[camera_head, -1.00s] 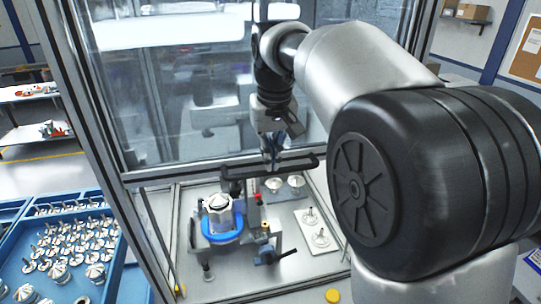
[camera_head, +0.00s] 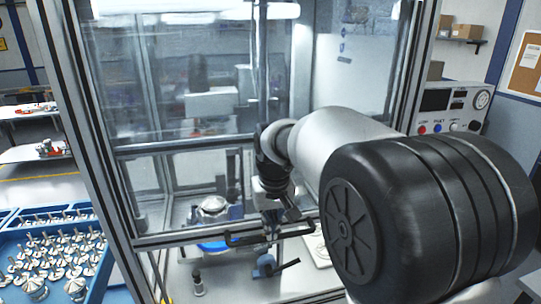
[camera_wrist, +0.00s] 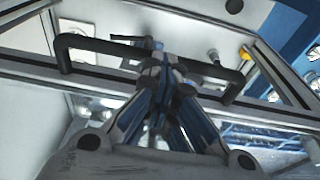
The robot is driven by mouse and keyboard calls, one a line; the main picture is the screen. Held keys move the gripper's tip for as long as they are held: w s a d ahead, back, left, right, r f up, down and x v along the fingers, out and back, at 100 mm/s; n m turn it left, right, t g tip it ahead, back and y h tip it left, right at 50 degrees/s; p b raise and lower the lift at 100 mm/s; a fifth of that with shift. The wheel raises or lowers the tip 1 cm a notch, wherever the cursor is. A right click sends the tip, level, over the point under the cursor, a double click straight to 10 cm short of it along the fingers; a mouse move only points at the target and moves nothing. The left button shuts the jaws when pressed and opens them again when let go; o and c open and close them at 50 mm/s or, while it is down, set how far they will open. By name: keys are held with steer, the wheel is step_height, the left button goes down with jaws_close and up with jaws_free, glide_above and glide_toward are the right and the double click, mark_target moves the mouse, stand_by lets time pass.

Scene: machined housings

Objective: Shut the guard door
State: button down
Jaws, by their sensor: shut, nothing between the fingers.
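The guard door (camera_head: 175,238) is a clear pane in a grey metal frame on the front of the enclosure. Its bottom rail is low, with an open gap still below it. A black bar handle (camera_head: 238,240) sits on the bottom rail; it also crosses the wrist view (camera_wrist: 95,44). My gripper (camera_head: 270,232) is at the middle of the handle, pointing down, fingers shut with nothing between them. In the wrist view the fingertips (camera_wrist: 158,52) overlap the bar; whether they touch it I cannot tell.
A fixture with a blue ring (camera_head: 213,247) stands inside, partly behind the pane. A blue tray (camera_head: 98,285) of metal parts is at the left. A control panel (camera_head: 450,108) is at the right. A blue-handled clamp (camera_head: 265,266) shows below the rail.

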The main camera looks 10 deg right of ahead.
step_height(320, 180, down, 32)
steer(key=b, duration=1.5)
steer(key=shift+f, duration=0.1)
step_height(320, 180, up, 14)
steer(key=s+p, duration=0.2)
steer(key=p, duration=0.4)
steer(key=shift+s, duration=0.2)
